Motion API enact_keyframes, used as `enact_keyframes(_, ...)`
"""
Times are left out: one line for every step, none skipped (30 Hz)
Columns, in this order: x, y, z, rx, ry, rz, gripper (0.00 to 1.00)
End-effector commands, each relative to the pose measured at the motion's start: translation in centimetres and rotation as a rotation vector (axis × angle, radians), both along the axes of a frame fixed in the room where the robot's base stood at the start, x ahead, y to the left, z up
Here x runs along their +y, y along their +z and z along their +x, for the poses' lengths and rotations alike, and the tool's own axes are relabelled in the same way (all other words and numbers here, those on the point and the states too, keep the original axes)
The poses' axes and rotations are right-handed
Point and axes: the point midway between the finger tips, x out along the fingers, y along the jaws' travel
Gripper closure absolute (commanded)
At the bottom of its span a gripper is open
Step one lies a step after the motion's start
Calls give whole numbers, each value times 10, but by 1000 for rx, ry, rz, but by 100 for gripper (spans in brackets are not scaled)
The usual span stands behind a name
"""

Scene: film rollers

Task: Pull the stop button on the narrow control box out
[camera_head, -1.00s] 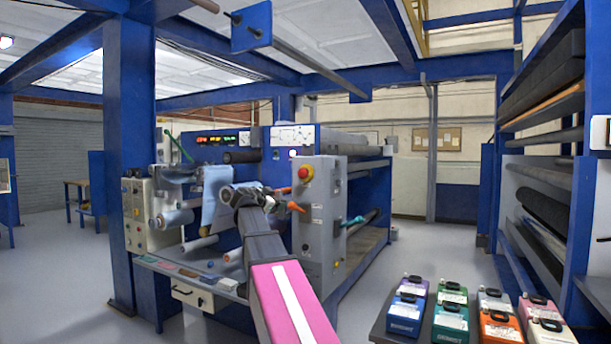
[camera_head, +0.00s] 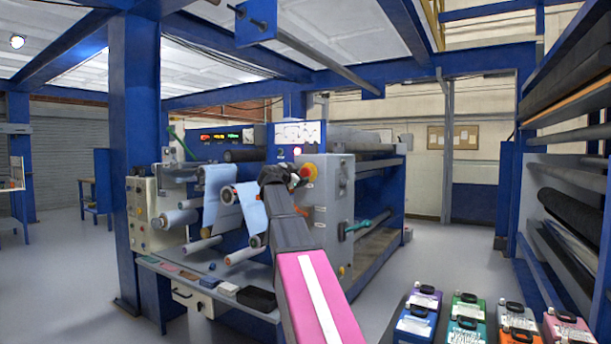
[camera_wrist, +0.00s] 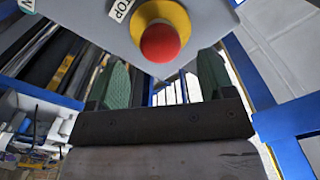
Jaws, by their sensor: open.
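The narrow control box (camera_head: 325,212) is a grey upright cabinet at the front of the blue roller machine in the head view. Its red stop button on a yellow collar (camera_head: 309,172) sits near the top, partly covered by my gripper. In the wrist view the red button (camera_wrist: 160,43) is at the top centre, on the yellow ring beside a label reading "TOP". My gripper (camera_wrist: 163,80) is open, with green fingertips apart to the left and right, just below the button in the picture. It holds nothing. In the head view my gripper (camera_head: 290,172) is at the button's left.
A teal handle (camera_head: 358,226) sticks out of the box's right side. Film rollers (camera_head: 228,195) and a shelf with small items (camera_head: 200,282) lie left of my arm. Coloured cases (camera_head: 418,313) stand at the lower right. The floor between is clear.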

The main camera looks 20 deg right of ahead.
Motion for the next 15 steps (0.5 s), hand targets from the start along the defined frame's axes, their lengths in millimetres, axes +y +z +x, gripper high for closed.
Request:
enact_keyframes(-8, 1, 9, 1, -1, -1, 25)
enact_keyframes(-12, 1, 12, 1, -2, 0, 25)
enact_keyframes(-18, 1, 15, 1, -2, 0, 25)
enact_keyframes(-22, 1, 18, 1, -2, 0, 25)
enact_keyframes(-25, 1, 21, 1, -1, -1, 25)
enact_keyframes(-29, 1, 24, 0, -1, -1, 25)
enact_keyframes(-31, 1, 26, 0, -1, -1, 25)
enact_keyframes(-34, 1, 28, 0, -1, -1, 25)
enact_keyframes(-36, 1, 30, 1, -1, -1, 25)
enact_keyframes(-38, 1, 31, 1, -1, -1, 25)
enact_keyframes(-40, 1, 32, 0, -1, 0, 25)
enact_keyframes(-42, 1, 33, 0, -1, 0, 25)
enact_keyframes(-43, 0, 33, 0, -1, 0, 25)
enact_keyframes(-43, 0, 34, 0, 0, 0, 25)
enact_keyframes(-44, 0, 34, 0, 0, 0, 25)
